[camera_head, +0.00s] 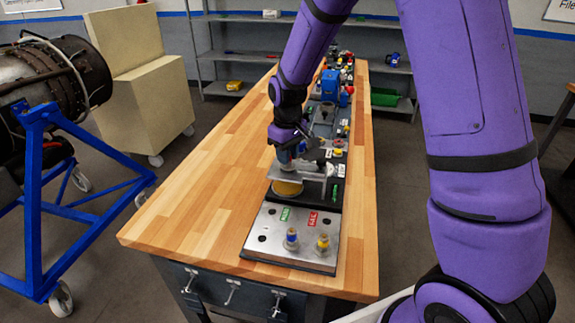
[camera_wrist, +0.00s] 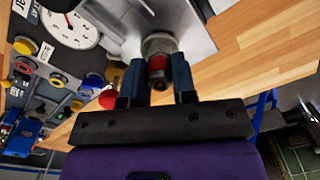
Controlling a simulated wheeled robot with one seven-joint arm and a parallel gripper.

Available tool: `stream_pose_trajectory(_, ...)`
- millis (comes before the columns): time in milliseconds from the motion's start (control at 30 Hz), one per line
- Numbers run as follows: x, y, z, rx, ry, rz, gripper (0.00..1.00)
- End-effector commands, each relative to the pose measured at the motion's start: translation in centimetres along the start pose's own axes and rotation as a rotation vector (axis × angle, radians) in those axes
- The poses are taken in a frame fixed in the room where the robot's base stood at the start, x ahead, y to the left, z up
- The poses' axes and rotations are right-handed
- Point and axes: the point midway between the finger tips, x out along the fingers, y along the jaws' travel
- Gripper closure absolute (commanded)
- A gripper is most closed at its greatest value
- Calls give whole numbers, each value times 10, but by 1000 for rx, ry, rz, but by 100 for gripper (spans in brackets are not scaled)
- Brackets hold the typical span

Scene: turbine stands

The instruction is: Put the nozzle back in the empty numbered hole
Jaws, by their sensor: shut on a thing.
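My gripper (camera_wrist: 157,85) is shut on a metal nozzle with a red band (camera_wrist: 157,66), which sits between the two blue-grey fingers in the wrist view. In the head view my gripper (camera_head: 300,158) is over the middle of the bench fixtures, and the nozzle cannot be made out there. I cannot tell whether the nozzle touches the metal piece behind it. A silver plate (camera_head: 265,225) lies at the near end, with a green and a red label and several dark holes. A blue-banded nozzle (camera_head: 291,238) and a yellow-banded nozzle (camera_head: 323,245) stand upright in it. Hole numbers are unreadable.
A metal fixture with a round yellowish disc (camera_head: 288,188) stands between the silver plate and my gripper. A white dial gauge (camera_wrist: 70,28) and colored knobs show in the wrist view. More fixtures line the bench behind. The wooden bench top (camera_head: 200,190) is clear on the left.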

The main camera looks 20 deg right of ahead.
Motion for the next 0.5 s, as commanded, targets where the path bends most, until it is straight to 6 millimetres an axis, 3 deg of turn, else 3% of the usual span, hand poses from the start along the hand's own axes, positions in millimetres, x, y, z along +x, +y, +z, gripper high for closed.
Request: stream_pose_trajectory(500, -8, 0, 0, 0, -1, 0, 100)
